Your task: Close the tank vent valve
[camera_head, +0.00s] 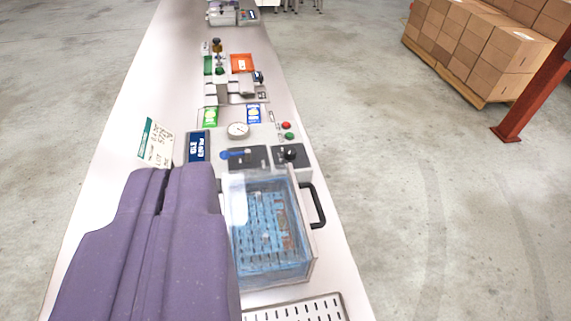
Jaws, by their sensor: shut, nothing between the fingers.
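A clear-walled tank (305,262) with a blue perforated insert stands on the long bench, with a black handle (314,205) on its right side. Behind it, a blue lever (237,154) lies roughly sideways on a dark plate; it looks like a valve handle, but I cannot read a label. Right of it is a black knob (290,153) on another dark plate. I cannot tell for sure which is the vent valve. My purple gripper (162,178) is shut and empty, left of the tank and nearer than the lever, apart from both.
A display (199,147), a pressure gauge (238,130), a note card (157,143), and red (286,125) and green (289,136) buttons are near the lever. A slotted metal tray (300,310) is in front. Open floor lies either side; stacked cartons (480,45) stand far right.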

